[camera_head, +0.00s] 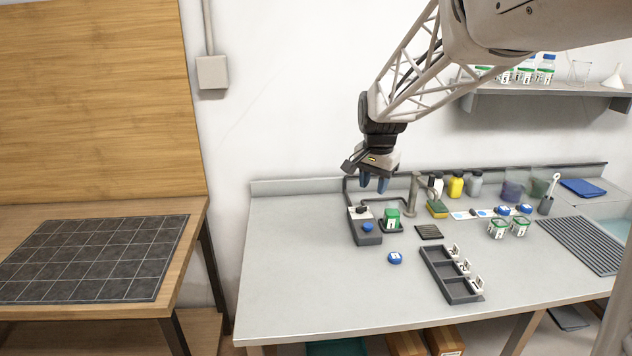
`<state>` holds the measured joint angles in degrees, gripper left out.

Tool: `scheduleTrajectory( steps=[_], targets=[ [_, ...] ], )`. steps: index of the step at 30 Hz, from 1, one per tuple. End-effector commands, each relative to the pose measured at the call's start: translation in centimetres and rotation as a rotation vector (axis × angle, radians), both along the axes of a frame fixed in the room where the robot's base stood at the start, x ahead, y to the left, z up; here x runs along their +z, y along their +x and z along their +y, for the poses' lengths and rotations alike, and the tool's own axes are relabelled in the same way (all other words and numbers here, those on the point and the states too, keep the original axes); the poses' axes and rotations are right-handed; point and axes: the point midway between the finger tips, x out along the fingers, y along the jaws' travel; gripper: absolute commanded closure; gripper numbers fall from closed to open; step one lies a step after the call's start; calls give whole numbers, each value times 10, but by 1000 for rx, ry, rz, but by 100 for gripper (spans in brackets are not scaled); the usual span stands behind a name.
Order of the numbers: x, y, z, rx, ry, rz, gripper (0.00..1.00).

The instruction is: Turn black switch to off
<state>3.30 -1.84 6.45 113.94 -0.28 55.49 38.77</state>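A grey box-shaped device (370,240) stands near the back left of the grey counter. A small black part, seemingly the black switch (362,210), sits on its lighter rear section. A blue knob (368,228) is on the front section. The switch is too small here to read its position or any label. My gripper (374,184) points down above and slightly behind-right of the switch in the picture, apart from it. Its two blue fingertips are spread with a gap and hold nothing visible.
A green-labelled jar (391,219) stands on a dark base right beside the device, with thin piping behind. A blue lid (395,258) and a dark compartment tray (452,276) lie in front. The counter's left front (290,290) is clear.

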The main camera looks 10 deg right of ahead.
Motion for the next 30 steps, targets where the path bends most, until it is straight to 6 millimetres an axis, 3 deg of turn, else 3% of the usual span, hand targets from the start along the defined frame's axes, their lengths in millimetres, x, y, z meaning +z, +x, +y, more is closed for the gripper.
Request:
scheduleTrajectory(
  steps=[14, 30],
  targets=[
    [-46, 113, -18, -218, 21, 39, 62],
    [-124, 228, -42, -468, 36, 82, 62]
  ],
)
